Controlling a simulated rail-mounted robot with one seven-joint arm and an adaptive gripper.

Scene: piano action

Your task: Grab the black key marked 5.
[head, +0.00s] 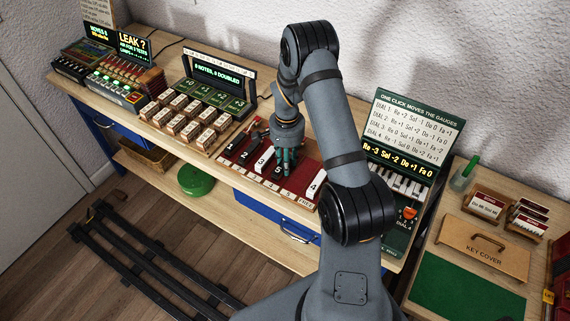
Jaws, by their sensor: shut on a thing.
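The black key marked 5 (277,172) is in the red key tray (301,198) at the middle of the bench. My gripper (287,168) points down at it from above and is shut on it. The fingers hide the key's far part, and I cannot tell if it is lifted. Keys marked 1 (230,148), 2 (245,154) and 3 (262,161) lie to its left. The white key marked 4 (315,185) lies to its right.
Left of the tray are several wooden blocks (191,116) and a green display board (218,80). A green dial panel (412,140) stands to the right. A wooden key cover (485,247) lies on the right-hand table beside a bare green mat (465,294).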

